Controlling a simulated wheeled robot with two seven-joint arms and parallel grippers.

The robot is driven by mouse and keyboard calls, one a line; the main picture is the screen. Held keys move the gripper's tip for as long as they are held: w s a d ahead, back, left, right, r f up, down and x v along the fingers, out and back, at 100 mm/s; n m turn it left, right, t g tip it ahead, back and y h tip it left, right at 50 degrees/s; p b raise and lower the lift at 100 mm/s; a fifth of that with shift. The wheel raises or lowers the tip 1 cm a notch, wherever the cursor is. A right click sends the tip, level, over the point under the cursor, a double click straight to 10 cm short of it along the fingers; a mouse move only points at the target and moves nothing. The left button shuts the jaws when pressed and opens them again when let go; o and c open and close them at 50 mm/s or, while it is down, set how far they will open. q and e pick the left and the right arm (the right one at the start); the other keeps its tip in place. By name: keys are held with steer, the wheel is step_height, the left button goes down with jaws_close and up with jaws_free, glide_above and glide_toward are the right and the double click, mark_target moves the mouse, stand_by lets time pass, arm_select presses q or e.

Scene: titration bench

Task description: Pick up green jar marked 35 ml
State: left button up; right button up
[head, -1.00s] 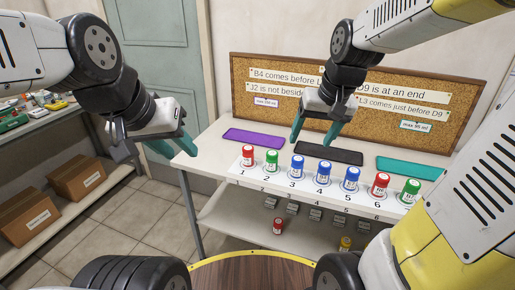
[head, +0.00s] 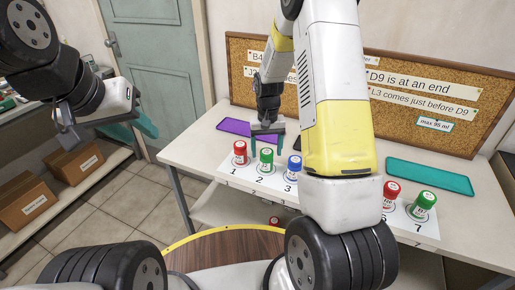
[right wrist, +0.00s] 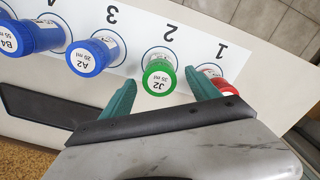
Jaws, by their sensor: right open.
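A green-capped jar (head: 265,158) stands upright on spot 2 of the white numbered strip. In the right wrist view its cap (right wrist: 158,78) reads J2, with a small volume line that looks like 35 ml. My right gripper (head: 267,136) is open and empty, just above and behind this jar. In the right wrist view its teal fingers lie to either side of the cap, which is apart from both. Another green-capped jar (head: 424,204) stands at spot 7, its label too small to read. My left gripper (head: 132,127) is open and empty, off the table's left side.
A red-capped jar (right wrist: 221,80) stands on spot 1, close by the right gripper's finger. A blue-capped jar (right wrist: 93,55) stands on spot 3. My right arm hides the middle spots. A purple mat (head: 233,126) and a teal mat (head: 430,176) lie behind the row.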

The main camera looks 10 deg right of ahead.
mark_target(267, 160)
step_height(267, 160, down, 5)
steer(key=shift+f, duration=0.1)
steer(key=c, duration=1.5)
steer(key=shift+o, duration=0.2)
steer(key=shift+r, duration=0.2)
